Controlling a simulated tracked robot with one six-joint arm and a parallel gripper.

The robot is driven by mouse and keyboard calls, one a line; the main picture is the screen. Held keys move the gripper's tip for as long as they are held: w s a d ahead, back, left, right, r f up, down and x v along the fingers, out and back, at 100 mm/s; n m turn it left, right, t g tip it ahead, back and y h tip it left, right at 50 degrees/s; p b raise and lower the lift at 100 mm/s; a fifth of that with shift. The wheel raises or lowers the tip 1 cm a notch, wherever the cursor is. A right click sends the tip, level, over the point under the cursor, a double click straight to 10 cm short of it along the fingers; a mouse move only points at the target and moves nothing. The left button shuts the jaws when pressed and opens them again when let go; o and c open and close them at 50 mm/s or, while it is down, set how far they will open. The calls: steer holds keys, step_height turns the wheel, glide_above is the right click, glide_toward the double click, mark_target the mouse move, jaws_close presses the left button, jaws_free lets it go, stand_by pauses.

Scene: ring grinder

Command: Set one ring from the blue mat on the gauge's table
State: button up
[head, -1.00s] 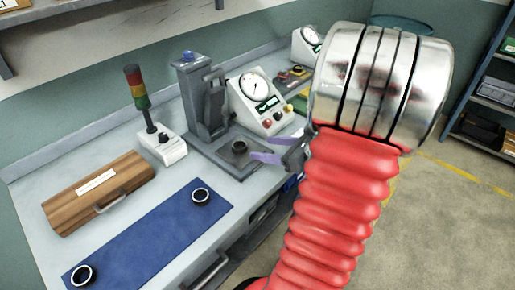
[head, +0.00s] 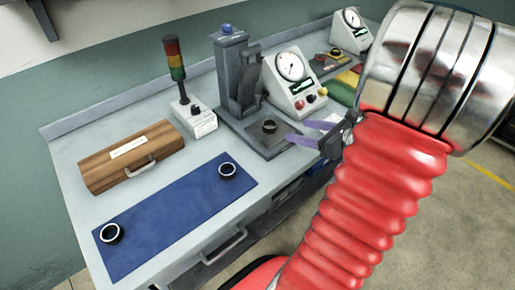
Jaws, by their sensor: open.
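Two dark rings lie on the blue mat (head: 165,222): one ring (head: 227,170) near its right end, the other ring (head: 111,233) near its left end. The gauge (head: 232,75) is a grey stand with a column and flat base behind the mat's right end. A dark round piece (head: 269,126) sits on its base; I cannot tell whether it is a ring or the gauge's table itself. My gripper (head: 297,131), with purple fingers, is open and appears empty. In the picture its fingertips are just right of that piece; their height is unclear.
A signal light (head: 175,62) on a white button box stands beside the gauge. A dial box (head: 290,85) stands right of the gauge, with another dial unit (head: 350,32) farther back. Bare bench surrounds the mat.

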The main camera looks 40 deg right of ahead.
steer(key=w+a+r+n+g+y, duration=0.15)
steer(key=a+n+g, duration=0.25)
steer(key=a+n, duration=0.6)
steer(key=w+a+r+n+g+y, duration=0.1)
steer(key=a+n+g+y, duration=0.35)
steer(key=a, duration=0.95)
steer(key=s+a+r+n+h, duration=0.3)
steer(key=a+n, duration=0.2)
steer(key=n, duration=0.5)
steer(key=s+a+r+n+h, duration=0.3)
steer(key=s+a+n+h, duration=0.1)
steer(key=n, duration=0.6)
steer(key=shift+a+r+t+h, duration=0.3)
steer(key=shift+a+r+t, duration=0.05)
steer(key=shift+a, duration=0.2)
steer(key=shift+c, duration=0.3)
